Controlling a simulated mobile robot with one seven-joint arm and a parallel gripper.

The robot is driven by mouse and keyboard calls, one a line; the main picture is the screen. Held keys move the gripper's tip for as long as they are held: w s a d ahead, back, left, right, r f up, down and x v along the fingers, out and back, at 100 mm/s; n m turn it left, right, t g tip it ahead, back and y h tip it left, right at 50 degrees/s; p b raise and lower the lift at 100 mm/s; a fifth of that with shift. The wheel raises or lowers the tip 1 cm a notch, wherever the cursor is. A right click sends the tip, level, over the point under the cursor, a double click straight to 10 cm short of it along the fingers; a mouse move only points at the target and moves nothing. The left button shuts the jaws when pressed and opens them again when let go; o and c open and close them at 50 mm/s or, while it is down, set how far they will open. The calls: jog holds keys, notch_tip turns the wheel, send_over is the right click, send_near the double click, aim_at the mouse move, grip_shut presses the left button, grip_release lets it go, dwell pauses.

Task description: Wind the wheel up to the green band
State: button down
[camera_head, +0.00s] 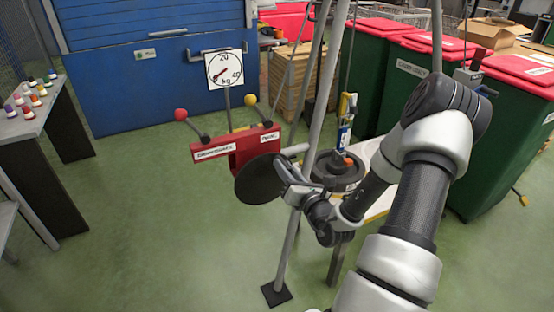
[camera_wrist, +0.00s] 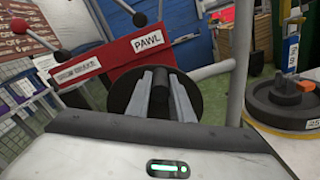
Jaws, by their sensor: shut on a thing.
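The wheel is a black disc (camera_head: 257,181) on the front of a red winch housing (camera_head: 222,148). It also shows in the wrist view (camera_wrist: 125,90), behind my fingers. My gripper (camera_head: 283,180) is at the disc's right side in the head view. In the wrist view my gripper (camera_wrist: 160,92) is shut on a dark handle (camera_wrist: 160,97) standing out from the disc. A round dial (camera_head: 223,69) marked in kg stands above the housing, its red needle pointing to the lower left. I cannot make out a green band for certain on the dial or the upright coloured strip (camera_head: 345,125).
Two levers, with a red knob (camera_head: 181,114) and a yellow knob (camera_head: 250,99), rise from the housing, one near the PAWL label. Dark weight discs (camera_head: 338,170) lie right of a grey frame leg (camera_head: 291,235). Green bins (camera_head: 393,75) stand behind.

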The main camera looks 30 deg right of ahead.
jog(key=shift+d+f+m+p, duration=0.25)
jog(key=shift+d+m+p, duration=0.2)
jog(key=shift+m, duration=0.15)
jog(key=shift+d+f+m+p, duration=0.3)
jog(key=shift+d+m, duration=0.1)
jog(key=shift+m, duration=0.2)
jog(key=shift+d+f+m, duration=0.35)
jog(key=shift+d+m, duration=0.05)
jog(key=shift+m, duration=0.1)
jog(key=shift+s, duration=0.1)
jog(key=d+f+m, duration=0.1)
jog(key=m, duration=0.1)
jog(key=f+m+p, duration=0.1)
jog(key=shift+d+f+m, duration=0.25)
jog(key=shift+d+m, duration=0.1)
jog(key=shift+m, duration=0.05)
jog(key=shift+f, duration=0.1)
jog(key=f+m, duration=0.2)
jog(key=m, duration=0.1)
jog(key=shift+d+f+m+p, duration=0.25)
jog(key=shift+d+m+p, duration=0.05)
jog(key=shift+d+p, duration=0.1)
